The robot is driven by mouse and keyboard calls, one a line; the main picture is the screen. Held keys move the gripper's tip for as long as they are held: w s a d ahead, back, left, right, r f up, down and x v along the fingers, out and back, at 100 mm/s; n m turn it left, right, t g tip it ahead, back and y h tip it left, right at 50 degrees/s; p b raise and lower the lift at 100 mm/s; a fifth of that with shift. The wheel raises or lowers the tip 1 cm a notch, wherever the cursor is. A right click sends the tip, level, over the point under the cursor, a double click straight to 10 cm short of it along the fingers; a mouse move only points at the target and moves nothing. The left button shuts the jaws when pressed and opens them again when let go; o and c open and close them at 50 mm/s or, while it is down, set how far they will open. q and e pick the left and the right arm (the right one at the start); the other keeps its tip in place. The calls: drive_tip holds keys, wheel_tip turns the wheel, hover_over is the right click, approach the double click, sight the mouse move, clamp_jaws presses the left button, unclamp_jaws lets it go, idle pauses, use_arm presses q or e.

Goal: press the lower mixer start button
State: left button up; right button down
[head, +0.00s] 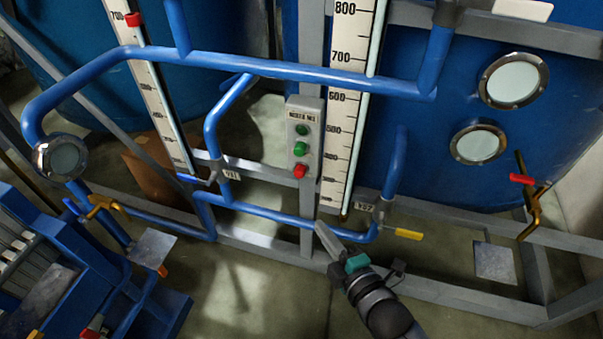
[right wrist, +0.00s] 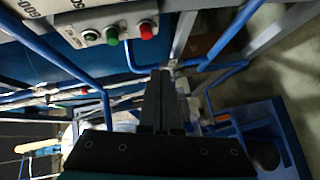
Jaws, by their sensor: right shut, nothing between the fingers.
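A grey control box (head: 304,112) is fixed to an upright grey post in the head view. From top to bottom it carries a dark green round lamp or button (head: 303,130), a brighter green button (head: 300,148) and a red button (head: 300,170). In the right wrist view the green button (right wrist: 112,36) and red button (right wrist: 147,30) show near the top edge. My right gripper (head: 321,227) is shut and empty, below the box and apart from it. Its closed fingers (right wrist: 160,76) point up in the wrist view. My left gripper is not in view.
A blue pipe (head: 260,68) crosses above the box, and another blue pipe (head: 270,212) runs below it. A white scale (head: 347,130) stands just right of the box. A yellow valve handle (head: 408,234) is right of my gripper. Blue tanks (head: 440,150) stand behind the frame.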

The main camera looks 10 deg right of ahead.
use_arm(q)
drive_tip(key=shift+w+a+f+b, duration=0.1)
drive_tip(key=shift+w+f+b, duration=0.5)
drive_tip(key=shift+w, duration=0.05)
use_arm(e)
wheel_tip(320, 180, up, 7)
drive_tip(key=n+t+y, duration=0.1)
drive_tip(key=n+t, duration=0.1)
drive_tip(key=shift+w+a+f+n, duration=0.2)
drive_tip(key=shift+w+a+n, duration=0.1)
drive_tip(key=shift+a+n, duration=0.15)
drive_tip(key=b, duration=0.4)
approach(300, 149)
drive_tip(key=w+a+f, duration=0.2)
drive_tip(key=w+a, duration=0.2)
drive_tip(key=w, duration=0.1)
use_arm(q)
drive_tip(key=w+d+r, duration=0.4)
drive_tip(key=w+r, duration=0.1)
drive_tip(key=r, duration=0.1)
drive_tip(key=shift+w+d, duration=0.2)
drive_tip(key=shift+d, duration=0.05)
use_arm(e)
drive_tip(key=shift+w+d+r, duration=0.35)
drive_tip(key=shift+w+d, duration=0.15)
drive_tip(key=shift+w, duration=0.15)
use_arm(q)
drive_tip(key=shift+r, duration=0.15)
